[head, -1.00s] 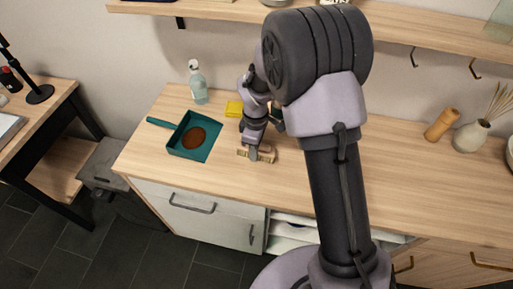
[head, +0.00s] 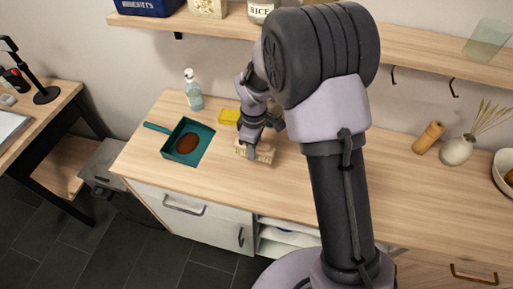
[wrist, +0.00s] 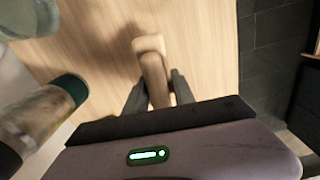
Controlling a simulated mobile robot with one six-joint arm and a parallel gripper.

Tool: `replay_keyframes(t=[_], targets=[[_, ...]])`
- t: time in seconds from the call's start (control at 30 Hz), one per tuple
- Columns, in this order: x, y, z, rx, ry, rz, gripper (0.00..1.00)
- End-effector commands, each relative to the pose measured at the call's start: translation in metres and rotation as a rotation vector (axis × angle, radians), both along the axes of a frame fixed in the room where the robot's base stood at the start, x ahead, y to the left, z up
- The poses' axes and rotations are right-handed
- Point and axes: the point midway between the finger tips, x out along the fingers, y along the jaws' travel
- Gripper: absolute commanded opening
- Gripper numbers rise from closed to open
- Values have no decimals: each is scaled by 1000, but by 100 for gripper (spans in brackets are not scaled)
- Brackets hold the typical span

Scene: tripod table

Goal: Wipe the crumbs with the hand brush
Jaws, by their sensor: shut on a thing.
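The hand brush (head: 262,157), with a pale wooden body and light bristles, is at the worktop surface right of the dustpan. My gripper (head: 254,146) is shut on it from above. In the wrist view my gripper (wrist: 157,92) has its two dark fingers on either side of the brush (wrist: 150,62). A teal dustpan (head: 206,134) lies on the worktop with its handle to the left. A round brown patch (head: 187,144), possibly crumbs, is inside the dustpan. I cannot make out crumbs on the bare wood, and my arm hides part of the worktop.
A wooden shelf (head: 215,28) runs above. A vase (head: 458,149) and a brown cylinder (head: 428,138) are at the right. The front worktop is clear.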

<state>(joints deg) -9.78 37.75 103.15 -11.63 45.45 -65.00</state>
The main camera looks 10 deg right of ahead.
Motion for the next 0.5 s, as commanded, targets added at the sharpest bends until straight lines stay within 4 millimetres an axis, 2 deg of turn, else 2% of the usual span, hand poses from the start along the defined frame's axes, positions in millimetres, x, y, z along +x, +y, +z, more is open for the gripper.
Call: replay_keyframes(t=[0.03,0.2,0.5], targets=[[0,1,8,0,-1,-1,0],[0,5,21,0,-1,-4,0],[-1,6,22,0,-1,-5,0]])
